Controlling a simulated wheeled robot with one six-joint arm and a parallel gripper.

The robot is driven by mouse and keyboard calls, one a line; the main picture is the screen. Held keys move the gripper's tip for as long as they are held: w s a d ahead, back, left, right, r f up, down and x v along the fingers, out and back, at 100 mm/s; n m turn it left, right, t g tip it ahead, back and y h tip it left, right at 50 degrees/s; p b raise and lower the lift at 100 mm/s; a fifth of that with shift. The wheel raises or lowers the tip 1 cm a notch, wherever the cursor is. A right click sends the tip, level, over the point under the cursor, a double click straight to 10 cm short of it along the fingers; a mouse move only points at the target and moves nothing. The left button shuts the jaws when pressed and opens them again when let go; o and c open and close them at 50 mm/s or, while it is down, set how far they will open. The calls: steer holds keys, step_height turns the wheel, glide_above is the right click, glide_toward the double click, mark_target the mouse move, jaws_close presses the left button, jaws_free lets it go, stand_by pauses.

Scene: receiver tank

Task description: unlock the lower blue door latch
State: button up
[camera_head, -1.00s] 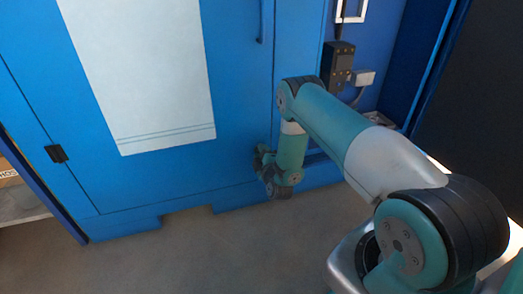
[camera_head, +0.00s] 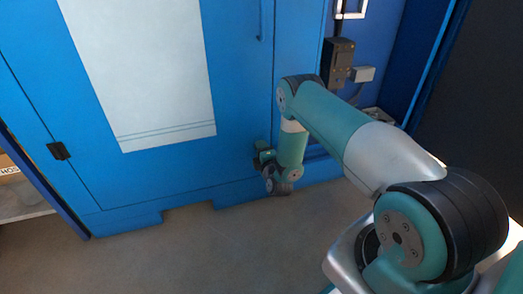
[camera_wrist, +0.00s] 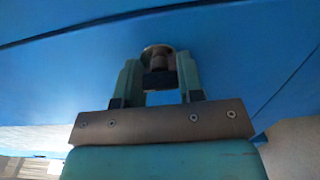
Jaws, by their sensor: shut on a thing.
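The blue door (camera_head: 170,178) stands in front of me with a large pale panel in its upper part. In the wrist view a small dark latch with a round metal base (camera_wrist: 157,55) sits on the blue surface. My gripper (camera_wrist: 158,80) has its two green fingers on either side of the latch's dark part and is shut on it. In the head view my gripper (camera_head: 262,155) is at the lower right of the door, and there my own wrist hides the latch.
A black hinge-like fitting (camera_head: 58,151) is at the door's left edge. A dark box (camera_head: 338,62) with a cable is mounted right of the door. A vertical handle (camera_head: 261,20) is higher up. The grey floor (camera_head: 190,250) in front is clear.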

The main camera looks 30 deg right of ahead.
steer(key=o, duration=0.9)
steer(key=shift+o, duration=0.2)
steer(key=shift+s, duration=0.1)
steer(key=p+v, duration=1.6)
steer(key=v, duration=0.1)
steer(key=shift+r, duration=0.1)
